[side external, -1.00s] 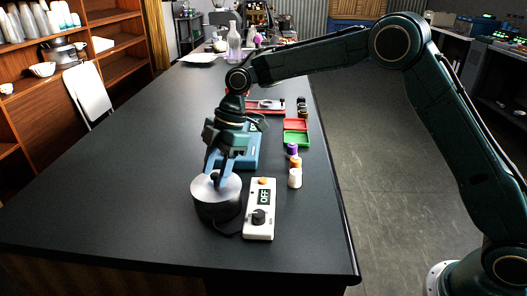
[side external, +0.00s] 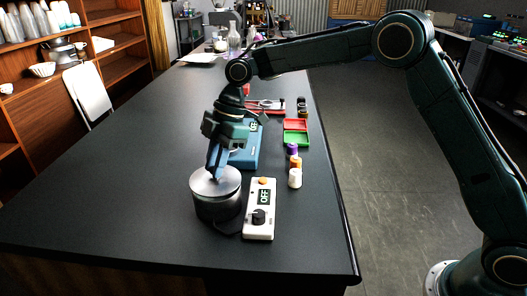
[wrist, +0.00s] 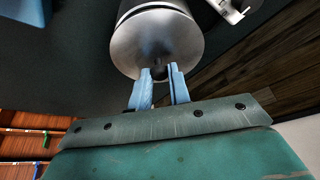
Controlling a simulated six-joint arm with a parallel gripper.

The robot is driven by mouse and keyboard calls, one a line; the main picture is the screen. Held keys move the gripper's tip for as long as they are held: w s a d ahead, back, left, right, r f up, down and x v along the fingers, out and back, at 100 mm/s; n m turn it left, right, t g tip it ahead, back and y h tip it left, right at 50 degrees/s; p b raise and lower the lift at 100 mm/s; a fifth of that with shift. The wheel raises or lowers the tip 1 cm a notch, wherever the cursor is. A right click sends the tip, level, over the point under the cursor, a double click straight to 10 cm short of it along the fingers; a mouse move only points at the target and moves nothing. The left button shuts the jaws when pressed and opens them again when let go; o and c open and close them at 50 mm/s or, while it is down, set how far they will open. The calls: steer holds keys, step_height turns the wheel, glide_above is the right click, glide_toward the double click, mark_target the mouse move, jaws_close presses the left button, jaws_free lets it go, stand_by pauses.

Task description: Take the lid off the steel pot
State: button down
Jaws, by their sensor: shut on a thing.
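The steel pot (side external: 218,210) stands upright near the front of the dark bench. Its round steel lid (side external: 203,184) shows as a brushed disc in the wrist view (wrist: 135,42). My gripper (side external: 216,177) comes down from above with its blue fingers at the middle of the lid. In the wrist view my gripper (wrist: 161,74) is shut on the small dark knob (wrist: 159,70), which the fingers partly hide. The lid looks slightly raised over the pot. Whether it is fully clear of the rim, I cannot tell.
A white control box (side external: 260,222) reading OFF stands close to the right of the pot. Small coloured containers (side external: 294,163), a green tray (side external: 296,139) and a blue device (side external: 246,155) stand behind. The bench left of the pot is clear.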

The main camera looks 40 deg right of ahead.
step_height(320, 180, up, 8)
steer(key=shift+f, duration=0.2)
steer(key=shift+r, duration=0.3)
stand_by(0.5)
steer(key=shift+d+r, duration=0.1)
steer(key=s+d+r, duration=0.4)
steer(key=s+d, duration=0.9)
steer(key=s, duration=0.4)
steer(key=shift+d+r, duration=0.15)
steer(key=shift+r, duration=0.05)
steer(key=shift+f, duration=0.1)
